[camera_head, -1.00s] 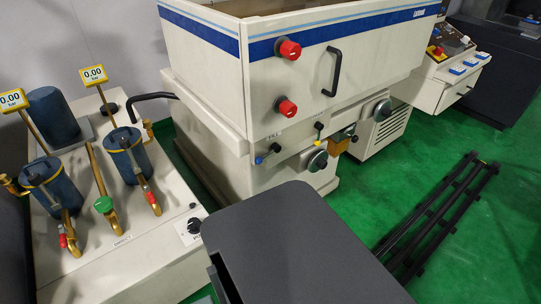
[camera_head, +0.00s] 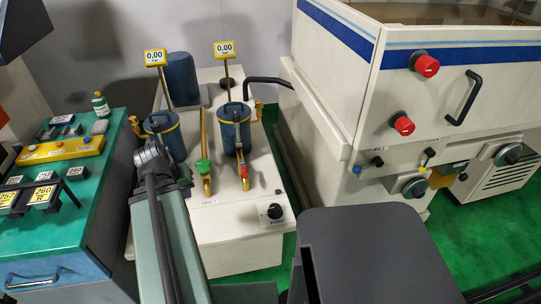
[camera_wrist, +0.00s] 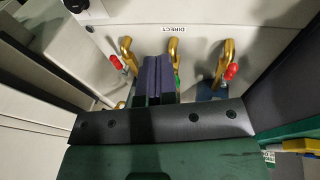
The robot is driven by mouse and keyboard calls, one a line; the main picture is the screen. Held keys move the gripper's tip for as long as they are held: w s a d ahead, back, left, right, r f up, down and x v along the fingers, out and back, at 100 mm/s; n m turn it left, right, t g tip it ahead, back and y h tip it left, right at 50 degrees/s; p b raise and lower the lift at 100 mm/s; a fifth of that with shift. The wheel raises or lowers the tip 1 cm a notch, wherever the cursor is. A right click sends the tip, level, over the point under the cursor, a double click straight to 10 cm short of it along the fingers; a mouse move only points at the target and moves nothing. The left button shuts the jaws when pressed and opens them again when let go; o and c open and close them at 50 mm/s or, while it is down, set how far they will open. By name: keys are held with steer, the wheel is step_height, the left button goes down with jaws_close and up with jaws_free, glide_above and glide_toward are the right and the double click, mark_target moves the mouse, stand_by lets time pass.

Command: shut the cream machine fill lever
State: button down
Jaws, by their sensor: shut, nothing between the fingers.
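The cream machine (camera_head: 330,115) stands on the right of the head view, with a blue stripe and red knobs. Its fill lever (camera_head: 367,166), below a FILL label on the lower front, is a short bar with a blue end and a black knob, lying roughly level. My gripper (camera_head: 152,152) is far to its left in the head view, in front of the filter unit. In the wrist view my gripper (camera_wrist: 152,68) shows its two fingers together, empty, over brass pipes. The fill lever cannot be made out in the wrist view.
The cream filter unit (camera_head: 245,240) carries blue canisters, brass pipes, gauges, a green knob (camera_head: 203,165) and a red handle. A green bench (camera_head: 50,235) stands at left. A dark box-shaped top (camera_head: 365,250) is in the foreground. Green floor shows between them.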

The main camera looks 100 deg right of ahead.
steer(key=s+r+m+g, duration=0.2)
steer(key=s+m, duration=0.4)
steer(key=s, duration=0.7)
steer(key=s+r+m+g, duration=0.3)
steer(key=s+m, duration=0.3)
steer(key=s, duration=0.8)
steer(key=s+r+m+g, duration=0.3)
steer(key=s+m, duration=0.4)
steer(key=s, duration=0.6)
steer(key=shift+s+d+r+g+h, duration=0.25)
steer(key=shift+d+g+h, duration=0.15)
steer(key=shift+g, duration=0.4)
steer(key=shift+f, duration=0.1)
steer(key=b, duration=0.4)
glide_toward(361, 167)
steer(key=x, duration=0.4)
steer(key=shift+s+f, duration=0.1)
steer(key=shift+f, duration=0.1)
steer(key=shift+s+d+f+b, duration=0.1)
steer(key=shift+s+d+b, duration=0.05)
steer(key=shift+s+b, duration=0.3)
